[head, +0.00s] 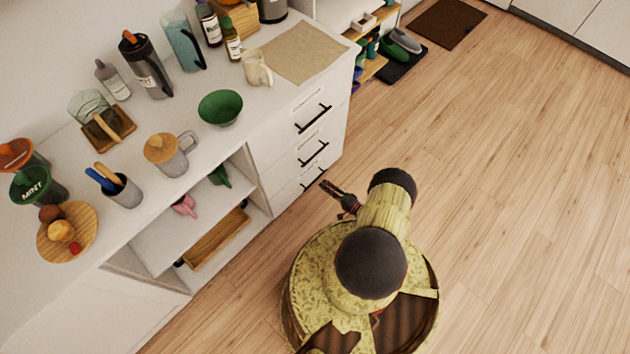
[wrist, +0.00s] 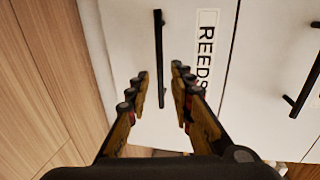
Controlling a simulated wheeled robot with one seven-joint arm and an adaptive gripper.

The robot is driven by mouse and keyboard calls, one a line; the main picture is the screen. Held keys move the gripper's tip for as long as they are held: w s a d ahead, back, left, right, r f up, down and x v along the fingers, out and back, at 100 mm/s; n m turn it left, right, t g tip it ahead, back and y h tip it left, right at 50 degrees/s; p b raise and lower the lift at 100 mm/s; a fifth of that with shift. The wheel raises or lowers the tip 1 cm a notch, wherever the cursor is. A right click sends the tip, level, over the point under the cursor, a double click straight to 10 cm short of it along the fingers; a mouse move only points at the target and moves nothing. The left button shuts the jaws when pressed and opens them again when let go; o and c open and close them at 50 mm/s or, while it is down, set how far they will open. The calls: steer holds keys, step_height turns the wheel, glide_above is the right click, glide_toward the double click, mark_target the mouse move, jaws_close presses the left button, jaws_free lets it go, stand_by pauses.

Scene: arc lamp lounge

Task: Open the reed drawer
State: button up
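The reed drawer (wrist: 128,28) has a white front, a label (wrist: 207,45) reading REEDS and a straight black bar handle (wrist: 159,50). It looks shut. It appears to be the lowest of three stacked drawers; in the head view its handle (head: 313,179) is near the floor. My gripper (head: 330,189) is just in front of this handle, low beside the cabinet. In the wrist view my gripper (wrist: 160,85) is open, one finger on each side of the handle's lower end. I cannot tell how much depth separates fingertips and handle.
Another drawer handle (wrist: 303,86) lies to the right in the wrist view. The white counter (head: 245,150) holds a green bowl (head: 220,107), mugs and bottles. Open shelves (head: 175,228) are left of the drawers. The wooden floor (head: 520,200) to the right is clear.

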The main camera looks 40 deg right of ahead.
mark_target(315, 180)
steer(key=shift+b+x, duration=1)
steer(key=shift+x, duration=2.6)
steer(key=shift+a, duration=0.1)
steer(key=shift+c, duration=0.4)
jaws_close()
steer(key=shift+s+f, duration=0.1)
